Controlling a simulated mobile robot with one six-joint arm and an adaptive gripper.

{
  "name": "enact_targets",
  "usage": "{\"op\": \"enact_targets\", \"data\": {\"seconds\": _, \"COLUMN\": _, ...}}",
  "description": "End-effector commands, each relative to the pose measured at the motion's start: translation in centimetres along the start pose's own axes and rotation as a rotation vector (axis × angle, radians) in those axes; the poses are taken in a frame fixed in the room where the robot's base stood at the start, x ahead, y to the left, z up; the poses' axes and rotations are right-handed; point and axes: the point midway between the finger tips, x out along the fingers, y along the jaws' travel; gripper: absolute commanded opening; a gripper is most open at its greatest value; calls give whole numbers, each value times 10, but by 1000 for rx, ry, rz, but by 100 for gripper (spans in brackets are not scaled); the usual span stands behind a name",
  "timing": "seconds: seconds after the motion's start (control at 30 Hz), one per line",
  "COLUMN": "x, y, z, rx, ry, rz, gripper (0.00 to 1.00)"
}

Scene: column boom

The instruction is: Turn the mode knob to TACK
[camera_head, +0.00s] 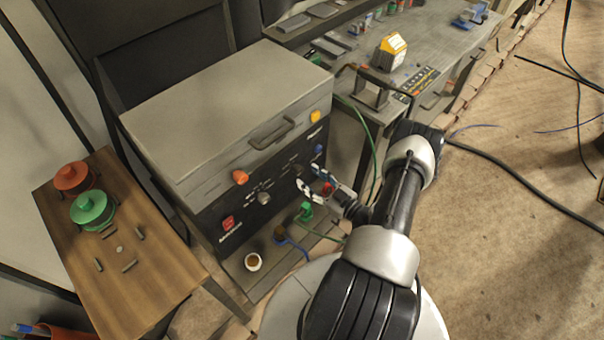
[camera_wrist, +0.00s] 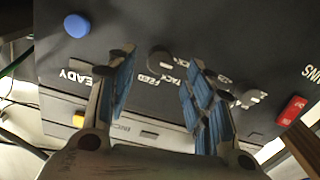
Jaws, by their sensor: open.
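The black welder panel carries a dark round knob (camera_wrist: 160,59) with the words FEED and TACK beside it, upside down in the wrist view; I take it as the mode knob. Its pointer direction is too small to read. My gripper (camera_wrist: 158,72) is open, with blue-padded fingers on either side of this knob's line of sight. No finger visibly touches the knob. In the head view my gripper (camera_head: 311,179) is close in front of the panel's right part and partly covers it.
A blue knob (camera_wrist: 76,25), a second dark knob (camera_wrist: 250,97) and a red switch (camera_wrist: 292,109) share the panel.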

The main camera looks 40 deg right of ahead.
Motion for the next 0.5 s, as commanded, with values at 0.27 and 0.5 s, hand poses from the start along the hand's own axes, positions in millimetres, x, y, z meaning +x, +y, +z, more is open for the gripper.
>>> {"op": "enact_targets", "data": {"seconds": 0.27, "x": 37, "y": 0, "z": 0, "rx": -1, "ry": 1, "rz": -1, "gripper": 48}}
{"op": "enact_targets", "data": {"seconds": 0.5, "x": 43, "y": 0, "z": 0, "rx": -1, "ry": 1, "rz": 0, "gripper": 48}}
